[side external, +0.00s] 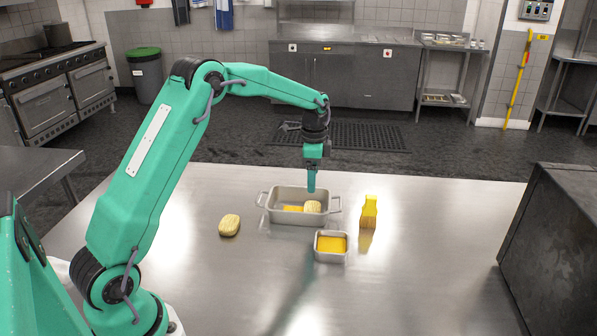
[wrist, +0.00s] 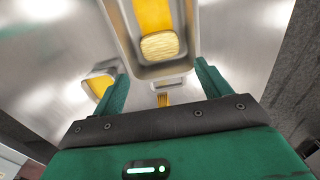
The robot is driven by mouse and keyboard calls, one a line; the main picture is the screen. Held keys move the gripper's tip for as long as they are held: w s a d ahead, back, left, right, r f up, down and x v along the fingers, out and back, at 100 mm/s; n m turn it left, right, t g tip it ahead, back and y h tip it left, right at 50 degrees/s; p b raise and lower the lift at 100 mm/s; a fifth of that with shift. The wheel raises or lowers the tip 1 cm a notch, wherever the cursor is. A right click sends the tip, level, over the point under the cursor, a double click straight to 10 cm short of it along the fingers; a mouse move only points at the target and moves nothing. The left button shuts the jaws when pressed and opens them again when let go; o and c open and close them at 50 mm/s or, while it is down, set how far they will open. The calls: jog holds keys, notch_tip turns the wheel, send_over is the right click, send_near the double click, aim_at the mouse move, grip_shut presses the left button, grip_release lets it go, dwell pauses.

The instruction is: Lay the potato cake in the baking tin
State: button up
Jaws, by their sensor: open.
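The grey baking tin (side external: 277,214), with a loop handle at each end, stands on the steel table. One pale, ridged oval potato cake (side external: 312,206) lies in its right part, beside something flat and yellow (side external: 292,209). A similar oval cake (side external: 229,225) lies on the bare table to the left of the tin. My gripper (side external: 311,187) points down above the cake in the tin, apart from it. In the wrist view my gripper (wrist: 162,82) has its fingers wide apart with nothing between them, and the cake (wrist: 160,45) shows in the tin (wrist: 123,38).
A small metal tin (side external: 331,257) with yellow contents (side external: 331,244) stands in front of the baking tin. An upright yellow object (side external: 369,211) stands to its right. A dark box-like unit (side external: 560,250) is at the far right. The table's front and left are mostly clear.

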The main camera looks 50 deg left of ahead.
notch_tip(320, 180, up, 5)
jog(key=shift+f, duration=0.1)
dwell(0.7)
jog(key=s+d+r+n+t, duration=0.1)
jog(key=s+d+r+n, duration=0.1)
jog(key=s+d+r, duration=0.35)
jog(key=s+d+r+n+t, duration=0.25)
jog(key=s+r, duration=0.35)
jog(key=s, duration=0.3)
jog(key=s+d+f+n+t, duration=0.1)
jog(key=s+d+n, duration=0.1)
jog(key=s, duration=0.6)
jog(key=s+d+f+n+t, duration=0.1)
jog(key=s+d+n, duration=0.1)
jog(key=s, duration=0.6)
jog(key=shift+s+d+f, duration=0.35)
jog(key=shift+d+f, duration=0.05)
jog(key=shift+d, duration=0.05)
